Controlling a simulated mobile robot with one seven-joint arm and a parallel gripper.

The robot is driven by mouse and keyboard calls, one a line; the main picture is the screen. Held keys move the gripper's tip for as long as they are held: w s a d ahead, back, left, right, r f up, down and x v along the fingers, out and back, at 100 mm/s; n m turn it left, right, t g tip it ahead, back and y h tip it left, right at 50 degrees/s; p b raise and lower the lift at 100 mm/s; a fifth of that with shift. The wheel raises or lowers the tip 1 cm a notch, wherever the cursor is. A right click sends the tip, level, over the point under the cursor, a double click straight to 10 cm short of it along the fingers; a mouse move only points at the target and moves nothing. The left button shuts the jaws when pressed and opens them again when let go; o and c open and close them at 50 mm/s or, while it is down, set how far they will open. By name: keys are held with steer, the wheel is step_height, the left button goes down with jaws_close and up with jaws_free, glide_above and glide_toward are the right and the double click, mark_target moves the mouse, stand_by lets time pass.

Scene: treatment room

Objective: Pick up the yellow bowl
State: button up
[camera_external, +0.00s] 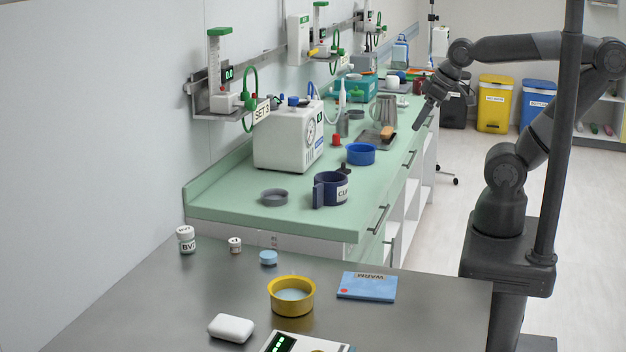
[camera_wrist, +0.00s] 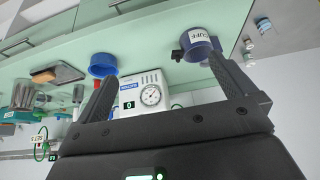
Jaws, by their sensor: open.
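The yellow bowl (camera_external: 291,296) stands upright on the grey metal table (camera_external: 130,305) in the foreground of the external view. Something pale blue shows inside it. The bowl is not in the wrist view. My gripper (camera_external: 420,115) is raised over the right edge of the green counter, far behind and to the right of the bowl. In the wrist view my gripper (camera_wrist: 162,88) has its two fingers spread apart with nothing between them; the white gauge box shows beyond them.
The green counter (camera_external: 235,205) holds a dark blue CUFF mug (camera_external: 331,189) and a blue bowl (camera_external: 361,154).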

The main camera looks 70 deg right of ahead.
steer(key=w+a+r+n+g+y, duration=0.1)
steer(key=w+a+r+n+g, duration=0.15)
steer(key=w+a, duration=0.8)
steer(key=n+g, duration=0.2)
steer(key=n, duration=0.7)
glide_above(292, 291)
steer(key=s+a, duration=0.2)
steer(key=a, duration=0.1)
step_height(292, 291, down, 19)
steer(key=f, duration=0.4)
steer(key=shift+w+a+f, duration=0.25)
steer(key=shift+f, duration=0.15)
steer(key=f, duration=0.5)
steer(key=shift+a+f, duration=0.1)
steer(key=shift+a, duration=0.2)
steer(key=c, duration=0.7)
